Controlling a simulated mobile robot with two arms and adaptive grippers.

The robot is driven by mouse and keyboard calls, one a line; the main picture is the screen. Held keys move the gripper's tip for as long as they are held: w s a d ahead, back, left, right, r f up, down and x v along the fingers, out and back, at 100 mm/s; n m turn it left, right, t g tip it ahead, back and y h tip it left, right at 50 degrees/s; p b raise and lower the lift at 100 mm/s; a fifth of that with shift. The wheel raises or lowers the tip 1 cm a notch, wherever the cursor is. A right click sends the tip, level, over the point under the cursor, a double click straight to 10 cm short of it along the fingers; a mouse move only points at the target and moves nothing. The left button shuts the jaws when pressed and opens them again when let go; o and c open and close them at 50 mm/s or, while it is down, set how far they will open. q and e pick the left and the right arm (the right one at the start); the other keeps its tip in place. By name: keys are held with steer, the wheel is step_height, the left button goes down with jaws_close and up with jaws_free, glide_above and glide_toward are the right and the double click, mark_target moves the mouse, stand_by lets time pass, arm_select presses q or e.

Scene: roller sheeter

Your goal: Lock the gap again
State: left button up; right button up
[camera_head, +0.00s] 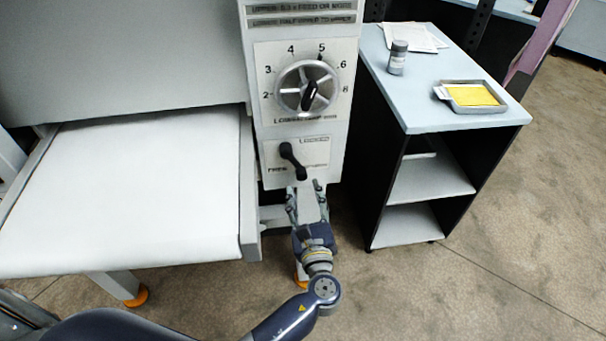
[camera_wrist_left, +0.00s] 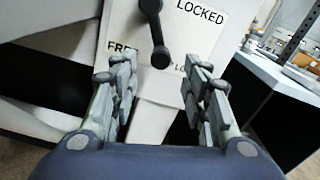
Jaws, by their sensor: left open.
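The black lock lever (camera_head: 293,162) is on a white plate (camera_head: 317,153) on the machine's front panel. In the head view it slants from upper left down to a rounded lower end. The plate reads FREE at lower left and LOCKED at upper right. In the left wrist view the lever (camera_wrist_left: 156,35) hangs nearly straight down, its rounded end ahead of the fingers. My left gripper (camera_head: 305,188) is open just below the lever's lower end. In the wrist view its fingers (camera_wrist_left: 158,72) stand apart with no object gripped. My right gripper is out of view.
A round gap dial (camera_head: 291,77) with a black knob sits above the lever. A white feed table (camera_head: 130,190) lies to the left. A side cabinet (camera_head: 400,115) stands right, holding a jar (camera_head: 397,57), papers and a tray (camera_head: 490,108) with yellow contents. Open floor lies in front.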

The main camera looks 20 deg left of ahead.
mark_target(303, 179)
arm_select(q)
steer(key=p+x, duration=0.1)
steer(key=x, duration=0.6)
steer(key=shift+w+a, duration=0.1)
steer(key=shift+w, duration=0.1)
jaws_close()
